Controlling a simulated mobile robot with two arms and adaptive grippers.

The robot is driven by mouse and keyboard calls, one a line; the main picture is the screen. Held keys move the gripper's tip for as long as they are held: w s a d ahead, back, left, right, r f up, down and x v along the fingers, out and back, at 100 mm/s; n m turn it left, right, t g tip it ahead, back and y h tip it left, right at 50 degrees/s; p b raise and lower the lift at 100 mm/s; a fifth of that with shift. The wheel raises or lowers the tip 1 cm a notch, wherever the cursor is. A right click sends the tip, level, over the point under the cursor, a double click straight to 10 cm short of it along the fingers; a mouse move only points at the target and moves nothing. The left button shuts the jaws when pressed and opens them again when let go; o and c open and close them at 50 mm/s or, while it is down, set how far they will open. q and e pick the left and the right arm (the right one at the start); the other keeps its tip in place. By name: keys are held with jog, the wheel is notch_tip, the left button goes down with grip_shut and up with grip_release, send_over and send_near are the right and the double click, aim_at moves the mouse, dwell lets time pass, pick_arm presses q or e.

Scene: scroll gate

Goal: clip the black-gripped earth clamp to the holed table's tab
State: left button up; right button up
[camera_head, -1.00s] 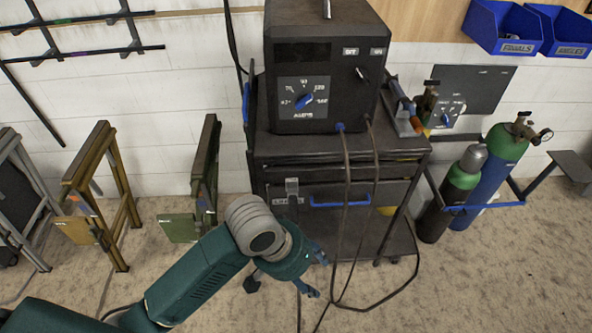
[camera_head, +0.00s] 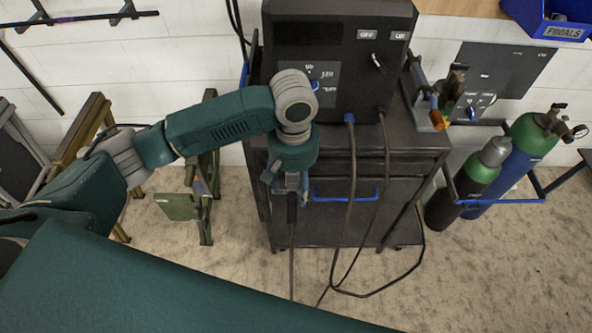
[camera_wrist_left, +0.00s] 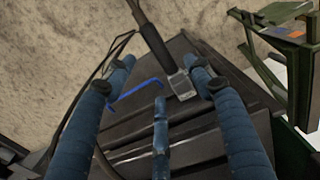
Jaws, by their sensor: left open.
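The clamp with the black grip (camera_wrist_left: 150,35) shows in the left wrist view, its grey metal end (camera_wrist_left: 181,85) against the front of the dark welding cart. In the head view its black grip (camera_head: 292,208) shows just below my left gripper (camera_head: 288,184), which hides the rest. My left gripper (camera_wrist_left: 162,80) is open. In the wrist view its blue fingers lie on either side of the clamp, with a third finger below; contact cannot be told. I cannot make out the holed table or its tab. My right gripper is out of view.
The welding cart (camera_head: 338,219) carries a dark welding machine (camera_head: 335,45); cables hang down its front. Gas cylinders (camera_head: 500,175) stand at right. Floor in front of the cart is open.

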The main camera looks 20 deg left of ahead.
aim_at(295, 202)
pick_arm(q)
notch_tip(295, 202, down, 4)
jog(key=shift+w+r, duration=0.1)
jog(key=shift+r, duration=0.1)
notch_tip(295, 202, down, 4)
jog(key=shift+w+f+p, duration=0.15)
jog(key=shift+p, duration=0.2)
jog(key=c, duration=1.2)
jog(key=o, duration=0.6)
jog(key=shift+c, duration=0.2)
grip_shut()
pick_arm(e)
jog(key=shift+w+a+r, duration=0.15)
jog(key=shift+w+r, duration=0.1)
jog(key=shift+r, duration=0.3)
